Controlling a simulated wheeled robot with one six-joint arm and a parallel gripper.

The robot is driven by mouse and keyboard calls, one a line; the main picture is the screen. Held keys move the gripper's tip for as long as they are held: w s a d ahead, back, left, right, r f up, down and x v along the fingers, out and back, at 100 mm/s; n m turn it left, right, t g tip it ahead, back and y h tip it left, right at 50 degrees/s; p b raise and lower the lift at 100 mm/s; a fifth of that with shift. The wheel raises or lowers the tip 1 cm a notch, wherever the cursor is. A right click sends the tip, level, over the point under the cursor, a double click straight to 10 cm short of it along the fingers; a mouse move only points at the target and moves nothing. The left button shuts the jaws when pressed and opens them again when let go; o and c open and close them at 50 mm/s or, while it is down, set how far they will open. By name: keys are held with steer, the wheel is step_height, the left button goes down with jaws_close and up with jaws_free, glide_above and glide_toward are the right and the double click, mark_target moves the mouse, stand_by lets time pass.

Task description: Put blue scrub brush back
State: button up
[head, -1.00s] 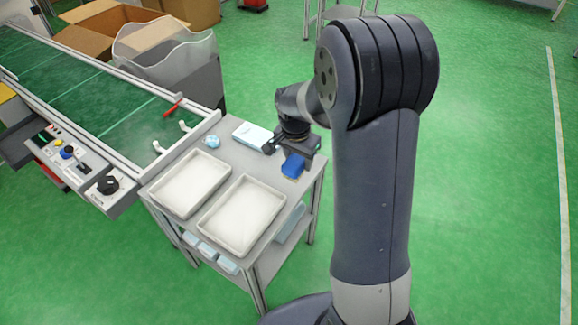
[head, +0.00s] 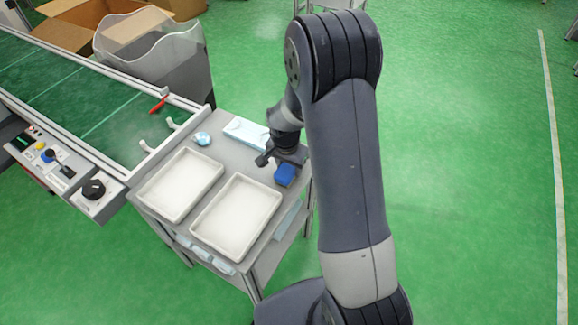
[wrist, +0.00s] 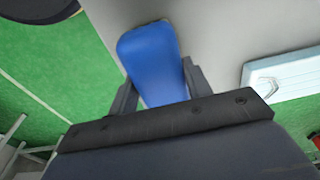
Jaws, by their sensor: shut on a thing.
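The blue scrub brush (head: 285,175) is at the right edge of the grey cart top (head: 232,153) in the head view. My gripper (head: 279,163) is shut on it from above. In the wrist view the brush (wrist: 152,55) sits between the two dark fingers of my gripper (wrist: 160,92), its blue side facing the camera. The grey cart surface fills the top right behind it, with green floor on the left. I cannot tell whether the brush touches the cart top. Its underside is hidden.
Two white trays (head: 250,177) lie at the cart's front. A light-blue box (head: 244,133) and a small light-blue round item (head: 202,139) are behind them. The conveyor (head: 110,100) adjoins on the left. Folded light-blue items are on the shelf below. Open floor lies right of the cart.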

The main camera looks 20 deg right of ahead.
mark_target(287, 168)
steer(key=o, duration=0.5)
steer(key=shift+f, duration=0.15)
steer(key=o, duration=0.4)
steer(key=shift+o, duration=0.2)
step_height(287, 168, up, 12)
steer(key=s+a+p, duration=0.1)
steer(key=shift+r+p, duration=0.2)
steer(key=shift+p, duration=0.1)
